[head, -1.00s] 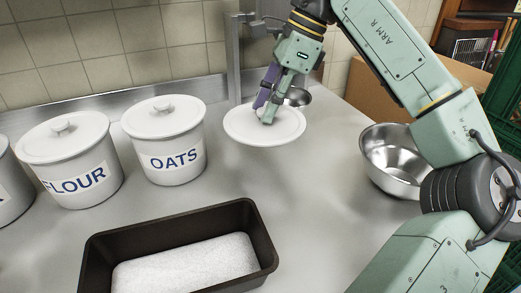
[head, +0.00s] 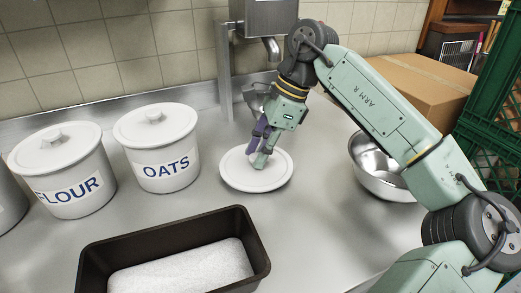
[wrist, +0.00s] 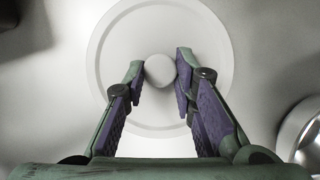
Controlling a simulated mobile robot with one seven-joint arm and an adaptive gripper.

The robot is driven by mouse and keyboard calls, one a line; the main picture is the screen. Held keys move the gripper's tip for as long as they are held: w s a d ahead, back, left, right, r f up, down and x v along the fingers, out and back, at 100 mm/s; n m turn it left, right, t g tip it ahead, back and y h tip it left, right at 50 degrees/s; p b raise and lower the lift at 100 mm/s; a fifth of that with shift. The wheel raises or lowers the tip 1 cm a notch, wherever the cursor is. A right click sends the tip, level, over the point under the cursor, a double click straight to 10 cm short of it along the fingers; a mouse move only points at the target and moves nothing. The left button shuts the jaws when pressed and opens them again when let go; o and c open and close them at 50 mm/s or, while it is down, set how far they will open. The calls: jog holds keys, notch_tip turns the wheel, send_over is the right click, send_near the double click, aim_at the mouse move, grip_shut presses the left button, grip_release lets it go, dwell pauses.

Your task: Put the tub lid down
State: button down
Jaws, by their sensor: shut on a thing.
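The tub lid (head: 240,180) is a round white disc with a knob, level, right of the OATS tub in the head view. In the wrist view the lid (wrist: 112,60) fills the upper middle, its round knob (wrist: 160,70) between the two fingers. My gripper (head: 261,160) points down from above and is shut on the knob; it also shows in the wrist view (wrist: 160,78). The lid is at or very close above the steel counter (head: 310,215); I cannot tell whether it touches. The fingers partly hide the knob in the head view.
The lidded OATS tub (head: 167,172) and FLOUR tub (head: 75,190) stand to the left. A dark loaf tin (head: 250,240) with white contents lies in front. A steel bowl (head: 378,172) is to the right, a cardboard box (head: 420,90) behind it. Counter between lid and bowl is clear.

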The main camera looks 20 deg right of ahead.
jog(key=c, duration=1.3)
grip_release()
jog(key=shift+f, duration=0.15)
jog(key=shift+r+p, duration=0.3)
jog(key=shift+r, duration=0.05)
jog(key=b+v, duration=0.1)
jog(key=v, duration=1)
jog(key=shift+s+d+r, duration=0.1)
jog(key=shift+d+r, duration=0.1)
jog(key=shift+r, duration=0.1)
